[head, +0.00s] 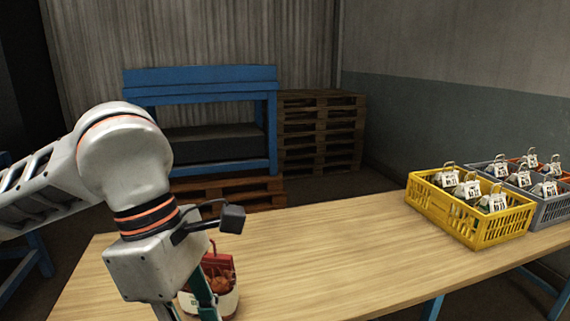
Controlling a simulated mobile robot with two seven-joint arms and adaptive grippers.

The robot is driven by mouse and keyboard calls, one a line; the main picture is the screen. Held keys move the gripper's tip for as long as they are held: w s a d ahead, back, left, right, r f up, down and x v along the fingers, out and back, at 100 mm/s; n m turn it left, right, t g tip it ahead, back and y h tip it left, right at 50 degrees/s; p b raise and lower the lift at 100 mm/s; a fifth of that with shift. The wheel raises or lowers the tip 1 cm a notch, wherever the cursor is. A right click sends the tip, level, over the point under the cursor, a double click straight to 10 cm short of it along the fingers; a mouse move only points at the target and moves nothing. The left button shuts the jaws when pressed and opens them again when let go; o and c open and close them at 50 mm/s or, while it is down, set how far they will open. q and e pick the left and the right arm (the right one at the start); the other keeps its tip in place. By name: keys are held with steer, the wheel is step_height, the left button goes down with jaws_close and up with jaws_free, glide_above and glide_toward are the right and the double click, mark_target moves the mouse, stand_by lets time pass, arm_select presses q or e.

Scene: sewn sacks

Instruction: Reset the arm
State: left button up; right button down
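My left arm comes in from the left, and its gripper (187,305) points down at the front left of the table (320,250). Parts of its dark green fingers show, but the fingertips are cut off by the bottom edge. A red and white sack (222,272) with reddish-brown contents stands on the table just behind and right of the fingers, partly hidden by them. I cannot tell whether the fingers touch it. My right gripper is not in view.
A yellow crate (482,232) and a grey crate (552,212) holding several tagged sacks stand at the table's right end. The table's middle is clear. A blue workbench (200,75) and stacked pallets (320,132) stand behind the table.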

arm_select(q)
steer(key=s+d+g+h, duration=0.6)
steer(key=d, duration=0.4)
steer(key=w+d+r+n+g+h, duration=0.25)
steer(key=d+r+n+h, duration=0.25)
steer(key=r+h, duration=0.25)
steer(key=w+a+n+t+h, duration=0.2)
steer(key=w+n+t+h, duration=0.6)
steer(key=n, duration=0.3)
steer(key=w+a+f+n+t+y, duration=0.55)
steer(key=f+n+t, duration=0.45)
steer(key=n, duration=0.2)
steer(key=w+a+f+n+t+y, duration=0.5)
steer(key=w+f+n+t+y, duration=0.15)
steer(key=f+n+t, duration=0.45)
steer(key=s+a+f+n+g+y, duration=0.2)
steer(key=a+f+n+y, duration=0.1)
steer(key=f, duration=0.4)
steer(key=s+a+f+n+g+y, duration=0.1)
steer(key=s+a+f+n+y, duration=0.2)
steer(key=f, duration=0.5)
steer(key=s+a+f+n+g+y, duration=0.2)
steer(key=a+f+n, duration=0.15)
steer(key=f, duration=0.35)
steer(key=s+a+f+n+g+y, duration=0.1)
steer(key=s+a+f+n+g, duration=0.2)
steer(key=s+f, duration=0.6)
steer(key=shift+a+f+g+y, duration=0.2)
steer(key=shift+f+g+y, duration=0.15)
steer(key=shift+f, duration=0.4)
